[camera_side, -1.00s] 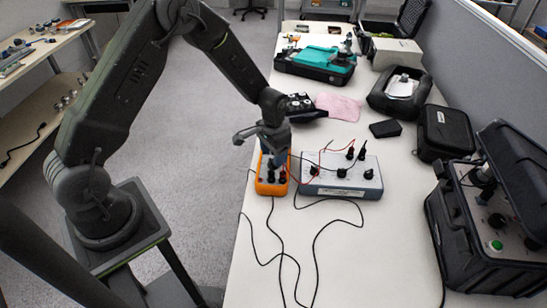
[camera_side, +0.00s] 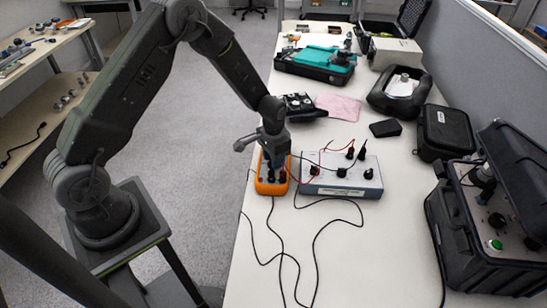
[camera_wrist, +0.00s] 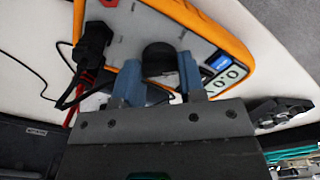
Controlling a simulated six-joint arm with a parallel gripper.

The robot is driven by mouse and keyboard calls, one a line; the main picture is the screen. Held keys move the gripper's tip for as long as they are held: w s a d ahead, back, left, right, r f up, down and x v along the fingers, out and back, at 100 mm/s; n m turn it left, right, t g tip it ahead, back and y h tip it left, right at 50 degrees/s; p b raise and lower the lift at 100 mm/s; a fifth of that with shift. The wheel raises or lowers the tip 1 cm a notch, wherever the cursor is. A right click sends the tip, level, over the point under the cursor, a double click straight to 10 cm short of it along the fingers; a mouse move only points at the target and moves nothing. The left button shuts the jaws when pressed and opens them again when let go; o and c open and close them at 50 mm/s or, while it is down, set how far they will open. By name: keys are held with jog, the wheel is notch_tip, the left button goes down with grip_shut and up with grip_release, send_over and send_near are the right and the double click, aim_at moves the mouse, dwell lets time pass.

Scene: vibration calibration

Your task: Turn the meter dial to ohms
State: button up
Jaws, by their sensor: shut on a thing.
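The orange-edged meter (camera_side: 259,186) stands on the white bench in the side view. Its grey face and orange rim (camera_wrist: 215,28) fill the upper part of the wrist view. The black round dial (camera_wrist: 158,55) sits between the two blue fingers of my gripper (camera_wrist: 160,78), which is shut on it. In the side view my gripper (camera_side: 272,165) comes down onto the meter and hides its dial. The dial's pointer and markings cannot be read. The meter's display (camera_wrist: 222,75) shows digits, partly hidden by a finger.
Black plugs (camera_wrist: 95,40) with red and black leads sit in the meter beside the dial. A grey box (camera_side: 342,190) with black knobs stands close to the right. Loose black cables lie in front. An open black case (camera_side: 490,270) stands at the right.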

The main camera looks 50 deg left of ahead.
jog(key=shift+c, duration=0.5)
jog(key=shift+m, duration=0.4)
jog(key=m, duration=0.2)
jog(key=shift+m, duration=2.5)
jog(key=o, duration=0.9)
